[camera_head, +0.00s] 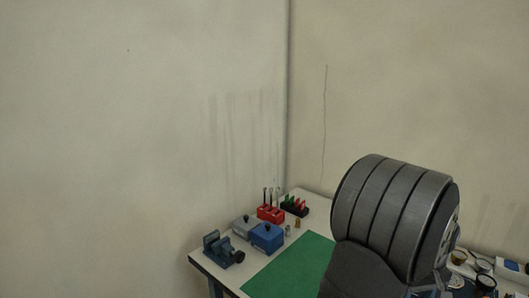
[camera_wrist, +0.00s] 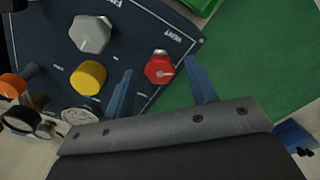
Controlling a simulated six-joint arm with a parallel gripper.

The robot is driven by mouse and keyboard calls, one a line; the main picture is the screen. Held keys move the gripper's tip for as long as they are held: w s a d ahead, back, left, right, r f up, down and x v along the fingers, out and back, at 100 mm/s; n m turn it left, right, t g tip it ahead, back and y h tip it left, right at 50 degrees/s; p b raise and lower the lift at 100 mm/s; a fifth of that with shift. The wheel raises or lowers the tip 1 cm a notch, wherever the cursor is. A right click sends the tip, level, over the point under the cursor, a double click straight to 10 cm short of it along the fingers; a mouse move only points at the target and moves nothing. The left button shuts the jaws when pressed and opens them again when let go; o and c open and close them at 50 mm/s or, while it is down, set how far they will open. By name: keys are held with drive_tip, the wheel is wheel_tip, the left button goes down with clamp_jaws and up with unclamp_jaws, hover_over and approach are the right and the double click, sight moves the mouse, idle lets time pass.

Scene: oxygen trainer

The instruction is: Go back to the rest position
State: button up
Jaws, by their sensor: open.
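My gripper (camera_wrist: 162,92) shows in the wrist view with its two blue fingers spread apart and nothing between them that it grips. A red knob (camera_wrist: 159,68) on the dark blue panel (camera_wrist: 130,50) lies below and between the fingers in that view; I cannot tell the height above it. A yellow knob (camera_wrist: 88,78) and a grey knob (camera_wrist: 90,34) are further left on the same panel. In the head view a large grey ribbed part of my arm fills the lower right and hides most of the panel and my gripper.
A green mat (camera_head: 290,268) lies on the table. A blue vise (camera_head: 222,248), a blue box (camera_head: 267,238), a grey box (camera_head: 243,228), a red holder (camera_head: 270,214) and a black rack (camera_head: 295,207) stand at the left and back. Gauges (camera_wrist: 20,118) sit beside the panel. Walls rise behind the table.

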drive_tip(key=shift+f, duration=0.2)
wheel_tip(320, 180, up, 18)
drive_tip(key=f, duration=0.1)
wheel_tip(320, 180, down, 17)
drive_tip(key=shift+f, duration=0.1)
drive_tip(key=m, duration=1.3)
drive_tip(key=shift+m, duration=2.3)
